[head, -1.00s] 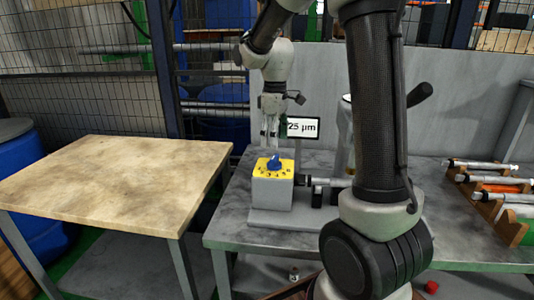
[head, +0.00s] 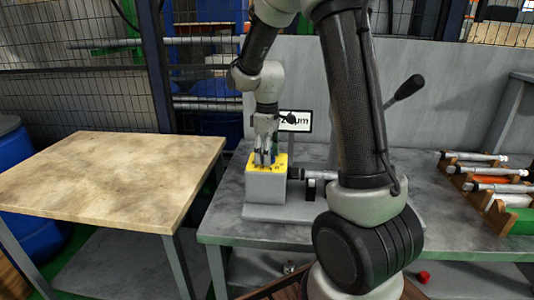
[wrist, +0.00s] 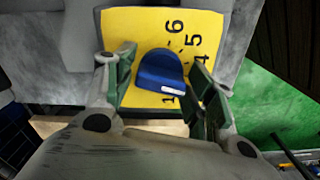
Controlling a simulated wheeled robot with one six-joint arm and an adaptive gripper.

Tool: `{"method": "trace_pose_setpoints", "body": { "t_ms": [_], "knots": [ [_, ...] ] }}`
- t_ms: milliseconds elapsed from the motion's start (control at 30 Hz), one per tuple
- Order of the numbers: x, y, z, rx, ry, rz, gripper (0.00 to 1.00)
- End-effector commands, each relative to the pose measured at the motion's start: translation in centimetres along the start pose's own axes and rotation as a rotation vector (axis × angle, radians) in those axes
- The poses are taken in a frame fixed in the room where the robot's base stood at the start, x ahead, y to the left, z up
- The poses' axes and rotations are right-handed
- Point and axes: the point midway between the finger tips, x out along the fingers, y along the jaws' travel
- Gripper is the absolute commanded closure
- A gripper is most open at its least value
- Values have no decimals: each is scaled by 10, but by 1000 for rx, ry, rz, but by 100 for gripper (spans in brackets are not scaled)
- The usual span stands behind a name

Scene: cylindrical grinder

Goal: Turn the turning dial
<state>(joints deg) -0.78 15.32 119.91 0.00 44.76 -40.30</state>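The turning dial (wrist: 160,68) is a blue knob on a yellow plate (wrist: 120,30) with black numbers; 1, 4, 5 and 6 show in the wrist view. A white mark on the knob's near edge lies close to the 1. The plate tops a grey block (head: 266,188) on the grey bench. My gripper (wrist: 163,66) is open and points down, with one green-padded finger left of the dial and one right of it. The right finger is very close to the dial; I cannot tell whether it touches. In the head view my gripper (head: 264,155) mostly hides the dial.
A small display (head: 295,120) stands behind the block, partly hidden by my arm. A grey cylindrical fitting (head: 318,175) is right of the block. Racks with cylindrical parts (head: 485,185) stand at the right. An empty wooden-topped table (head: 110,175) is at the left.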

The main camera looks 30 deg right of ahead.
Motion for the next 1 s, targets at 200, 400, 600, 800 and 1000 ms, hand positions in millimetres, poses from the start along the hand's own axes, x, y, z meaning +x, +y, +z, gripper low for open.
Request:
{"method": "trace_pose_setpoints", "body": {
  "t_ms": [200, 400, 600, 800, 1000],
  "knots": [
    [0, 0, 0, 0, 0, 0, 81],
    [0, 0, 0, 17, 0, 0, 81],
    [0, 0, 0, 99, 0, 0, 81],
    [0, 1, 0, 234, 0, 0, 81],
    [0, 1, 0, 368, 0, 0, 81]
  ]
}}
